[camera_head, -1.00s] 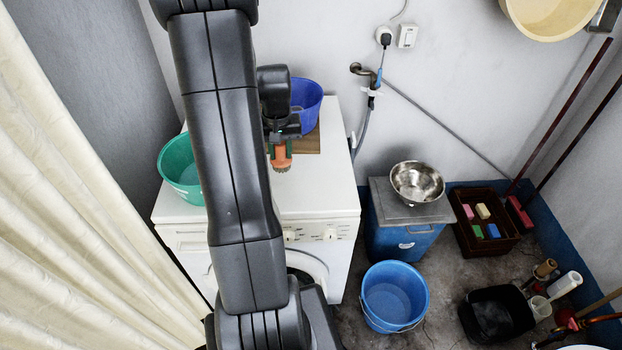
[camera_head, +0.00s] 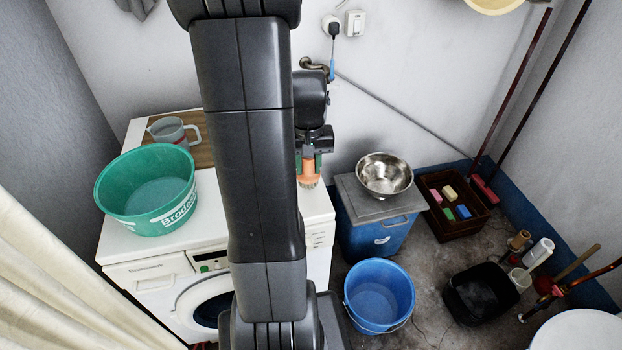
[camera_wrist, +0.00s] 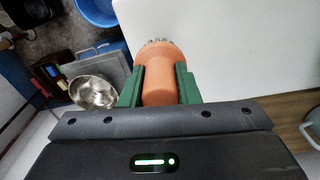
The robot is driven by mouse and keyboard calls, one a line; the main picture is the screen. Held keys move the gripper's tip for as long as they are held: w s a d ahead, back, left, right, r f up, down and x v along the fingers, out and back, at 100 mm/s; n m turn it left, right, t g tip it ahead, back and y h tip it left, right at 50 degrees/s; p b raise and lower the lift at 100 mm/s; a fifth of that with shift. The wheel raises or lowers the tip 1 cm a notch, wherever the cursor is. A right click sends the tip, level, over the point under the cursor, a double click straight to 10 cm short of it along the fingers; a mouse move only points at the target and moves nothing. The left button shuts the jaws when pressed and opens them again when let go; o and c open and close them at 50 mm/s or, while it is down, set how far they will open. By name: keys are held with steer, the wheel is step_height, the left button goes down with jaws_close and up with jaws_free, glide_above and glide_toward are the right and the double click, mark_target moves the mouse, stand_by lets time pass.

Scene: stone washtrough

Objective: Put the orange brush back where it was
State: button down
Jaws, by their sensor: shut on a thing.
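My gripper (camera_head: 308,163) is shut on the orange brush (camera_head: 309,180), near the right edge of the white washing machine's top in the head view. In the wrist view the brush (camera_wrist: 158,75) sits between the green fingers of my gripper (camera_wrist: 159,88), with its bristles pointing away from the palm. The washing machine top (camera_wrist: 225,50) lies beyond and to the right of the brush there. My arm hides part of the machine top in the head view.
A green basin (camera_head: 150,190) and a jug on a wooden board (camera_head: 203,152) stand on the machine. To the right are a steel bowl (camera_head: 385,174) on a blue bin (camera_head: 375,238), a blue bucket (camera_head: 380,295), and a brown crate (camera_head: 452,228) with several coloured blocks.

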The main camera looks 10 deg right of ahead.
mark_target(308, 173)
steer(key=shift+f, duration=2.2)
steer(key=shift+f, duration=0.15)
steer(key=c, duration=1.1)
jaws_free()
steer(key=r, duration=1.2)
steer(key=shift+s+r, duration=0.15)
steer(key=shift+s, duration=0.05)
steer(key=f, duration=1.2)
steer(key=shift+w+f, duration=0.2)
steer(key=shift+w, duration=0.05)
steer(key=shift+r, duration=0.8)
